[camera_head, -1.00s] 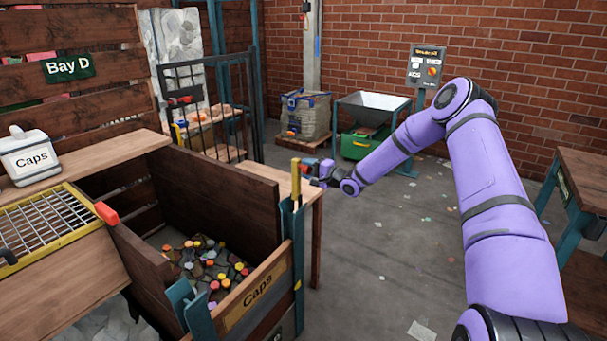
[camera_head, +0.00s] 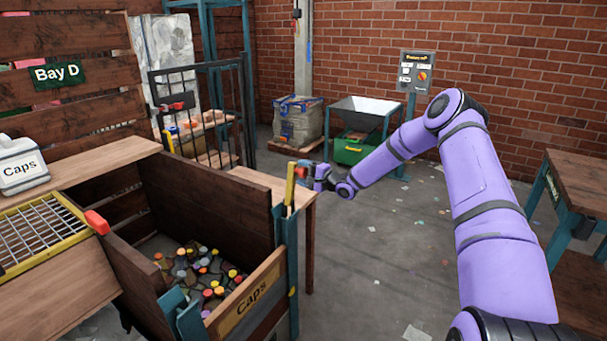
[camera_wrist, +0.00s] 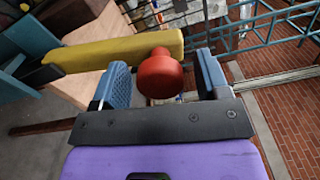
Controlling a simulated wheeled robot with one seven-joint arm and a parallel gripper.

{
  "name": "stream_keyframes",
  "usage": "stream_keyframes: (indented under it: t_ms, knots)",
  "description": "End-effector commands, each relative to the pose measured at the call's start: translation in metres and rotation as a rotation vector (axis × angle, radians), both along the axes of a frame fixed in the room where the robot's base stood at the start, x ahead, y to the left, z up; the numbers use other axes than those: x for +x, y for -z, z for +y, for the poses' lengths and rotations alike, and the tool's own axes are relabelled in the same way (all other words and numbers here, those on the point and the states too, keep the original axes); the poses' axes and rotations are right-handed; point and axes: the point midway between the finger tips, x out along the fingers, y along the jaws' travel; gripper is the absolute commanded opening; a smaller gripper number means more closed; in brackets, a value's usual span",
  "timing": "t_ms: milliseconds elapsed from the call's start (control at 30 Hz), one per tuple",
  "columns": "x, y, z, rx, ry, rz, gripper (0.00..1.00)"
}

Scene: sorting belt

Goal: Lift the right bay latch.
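The right bay latch is a yellow bar (camera_head: 290,184) with a red knob, at the top of the blue right front post of the caps bay. In the head view the bar looks upright. In the wrist view the yellow bar (camera_wrist: 112,54) crosses beyond my fingers, and the red knob (camera_wrist: 161,75) sits between them. My gripper (camera_head: 306,170) is beside the bar at its right. Its two blue fingers (camera_wrist: 163,80) are apart, with a visible gap on both sides of the knob. I cannot tell how deep the knob sits between them.
The open bay front board (camera_head: 248,303) reads "Caps", with several caps behind it. A yellow-edged grate (camera_head: 40,240) with a red end lies at the left. A wooden ledge (camera_head: 262,180) is behind the latch. A workbench (camera_head: 585,185) stands far right. The floor between is mostly clear.

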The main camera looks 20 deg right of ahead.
Motion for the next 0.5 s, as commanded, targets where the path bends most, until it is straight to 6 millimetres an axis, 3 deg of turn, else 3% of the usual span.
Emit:
stream_keyframes:
  t_ms: [300,500]
  knots:
    - [-0.002,0.000,-0.002,0.000,0.000,0.000,0.68]
    - [-0.023,0.000,-0.017,0.000,0.001,0.000,0.68]
